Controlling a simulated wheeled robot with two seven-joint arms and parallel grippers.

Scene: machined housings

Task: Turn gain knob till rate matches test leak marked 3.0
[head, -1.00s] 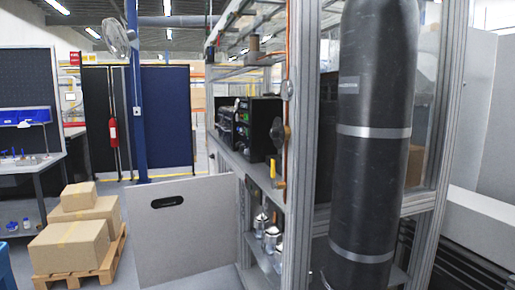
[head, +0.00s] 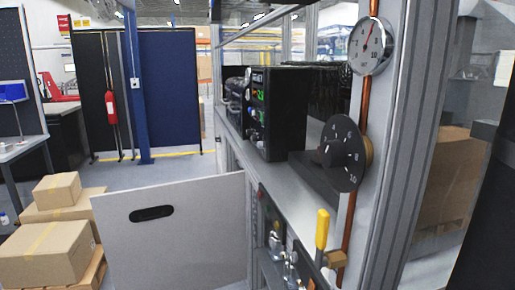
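A black round dial (head: 341,153) with pale numbers, up to 10, shows in the head view right of the middle, in front of the shelf; I cannot tell whether it is the gain knob. A round white gauge (head: 371,46) with a red needle sits above it on a copper pipe. A black instrument box (head: 275,113) with a small green and red display stands on the shelf, seen from an angle; its readings are too small to make out. No mark of 3.0 is legible. Neither of my grippers is in view.
A yellow-handled valve (head: 322,229) is low on the copper pipe (head: 349,225). A grey frame post (head: 402,140) stands at the right. A white panel (head: 175,232) with a slot stands in front, left of the shelf. Cardboard boxes (head: 45,250) sit on a pallet at left.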

